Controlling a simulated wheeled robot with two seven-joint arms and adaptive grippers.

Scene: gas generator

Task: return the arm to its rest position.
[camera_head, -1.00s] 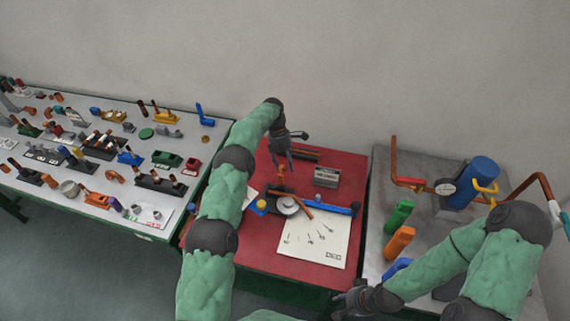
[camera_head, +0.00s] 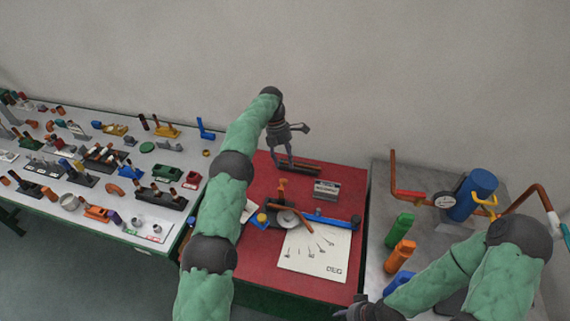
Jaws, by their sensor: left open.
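My left arm reaches in from the lower left, and its left gripper (camera_head: 284,162) is above the far part of the red table (camera_head: 262,272). Its fingers point down, apart and with nothing between them. My right arm is bent at the lower right. My right gripper (camera_head: 352,312) is at the bottom edge of the view, partly cut off, and its fingers cannot be made out.
On the red table are a blue-and-grey assembly (camera_head: 325,219), a grey box (camera_head: 327,189) and a white sheet (camera_head: 316,253). A parts table (camera_head: 128,228) stands left. A grey table (camera_head: 377,252) at right holds a blue cylinder (camera_head: 470,196) and pipes.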

